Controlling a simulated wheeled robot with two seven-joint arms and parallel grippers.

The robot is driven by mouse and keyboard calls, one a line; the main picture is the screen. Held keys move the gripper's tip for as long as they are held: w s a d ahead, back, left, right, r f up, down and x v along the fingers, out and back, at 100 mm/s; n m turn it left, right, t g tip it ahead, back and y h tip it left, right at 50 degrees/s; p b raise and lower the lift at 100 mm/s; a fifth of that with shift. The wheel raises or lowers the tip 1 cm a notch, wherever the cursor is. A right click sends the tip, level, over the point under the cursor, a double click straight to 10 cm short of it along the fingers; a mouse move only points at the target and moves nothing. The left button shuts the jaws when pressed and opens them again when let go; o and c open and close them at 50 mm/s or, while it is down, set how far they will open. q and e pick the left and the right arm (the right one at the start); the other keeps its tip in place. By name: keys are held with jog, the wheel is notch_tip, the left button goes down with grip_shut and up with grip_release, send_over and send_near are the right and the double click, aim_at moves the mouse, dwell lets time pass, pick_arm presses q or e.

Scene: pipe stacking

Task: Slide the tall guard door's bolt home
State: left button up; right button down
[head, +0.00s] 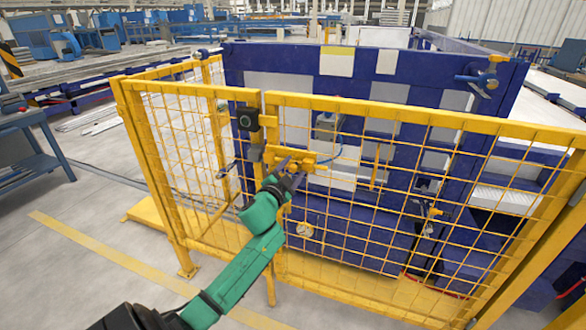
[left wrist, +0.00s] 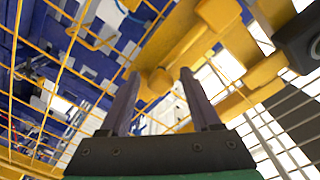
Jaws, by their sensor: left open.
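The tall guard door (head: 420,115) is a yellow-framed wire mesh panel. Its yellow bolt (head: 303,160) sits at the door's left edge, below the top rail. In the left wrist view a rounded yellow knob (left wrist: 160,80) shows between my fingertips, with a yellow bar behind it. My left gripper (head: 288,172) is in front of the bolt, its two dark fingers apart. The gripper also shows in the left wrist view (left wrist: 158,78), open. I cannot tell whether the fingers touch the knob. The fingers partly hide the bolt in the head view. My right gripper is out of view.
A yellow fence panel (head: 180,88) stands left of the door, with a dark box (head: 248,118) on the post between them. A blue machine (head: 290,65) stands behind the mesh. A blue table (head: 30,120) is at the far left. The floor in front is clear.

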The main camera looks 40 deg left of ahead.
pick_arm(q)
grip_shut()
jog(key=shift+d, duration=0.1)
dwell(1.3)
